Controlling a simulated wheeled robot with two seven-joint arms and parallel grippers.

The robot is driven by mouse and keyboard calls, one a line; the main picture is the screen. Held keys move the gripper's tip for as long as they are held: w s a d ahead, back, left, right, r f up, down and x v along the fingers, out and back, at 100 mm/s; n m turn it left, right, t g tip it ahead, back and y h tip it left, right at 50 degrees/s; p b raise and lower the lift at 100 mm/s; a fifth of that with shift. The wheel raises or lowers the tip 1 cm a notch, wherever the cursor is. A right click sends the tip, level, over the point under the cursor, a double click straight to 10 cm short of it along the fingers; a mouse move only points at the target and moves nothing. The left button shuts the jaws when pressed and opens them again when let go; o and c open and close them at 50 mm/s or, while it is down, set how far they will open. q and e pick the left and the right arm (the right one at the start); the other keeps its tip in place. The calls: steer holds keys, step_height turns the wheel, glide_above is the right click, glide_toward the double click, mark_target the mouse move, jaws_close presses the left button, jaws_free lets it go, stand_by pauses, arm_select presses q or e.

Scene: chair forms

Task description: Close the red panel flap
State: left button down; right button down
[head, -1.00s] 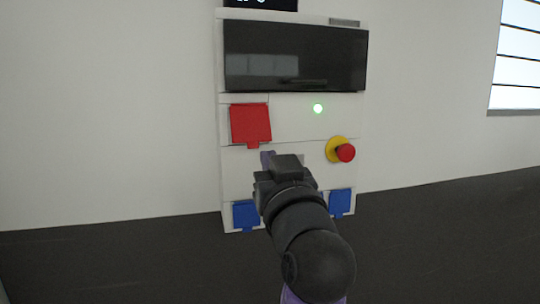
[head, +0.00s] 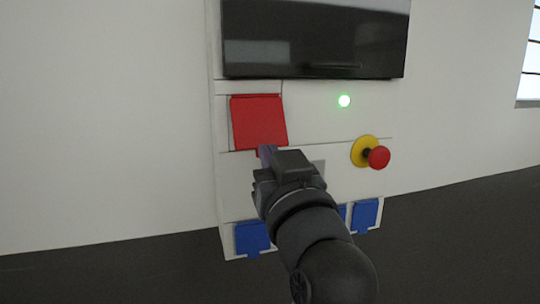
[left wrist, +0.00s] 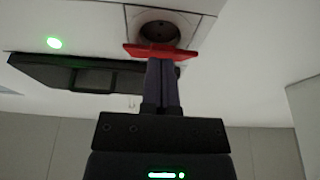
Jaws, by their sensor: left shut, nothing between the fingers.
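The red flap (head: 258,122) is on the upper left of the white wall panel, under the dark window. In the left wrist view the red flap (left wrist: 180,53) shows nearly edge-on and stands out from the panel, open, with a round grey socket (left wrist: 158,30) exposed behind it. My left gripper (head: 267,155) is shut and empty, just below the flap's lower edge in the head view. In the left wrist view its fingertips (left wrist: 162,62) reach the flap's edge; I cannot tell whether they touch. My right gripper is not in view.
A red emergency button on a yellow base (head: 378,157) sticks out at the panel's right. Blue flaps (head: 252,238) line the bottom, partly behind my left arm. A green light (head: 344,101) glows beside the red flap. The wall to the left is clear.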

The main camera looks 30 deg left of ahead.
arm_select(q)
steer(key=shift+w+a+f+t+y+b, duration=0.7)
steer(key=shift+a+t+y+b, duration=0.1)
steer(key=shift+b, duration=2.1)
steer(key=shift+w+a+f+t+y+b, duration=0.55)
steer(key=shift+w+a+t+y+b, duration=0.2)
steer(key=shift+b, duration=2.15)
steer(key=shift+a, duration=0.15)
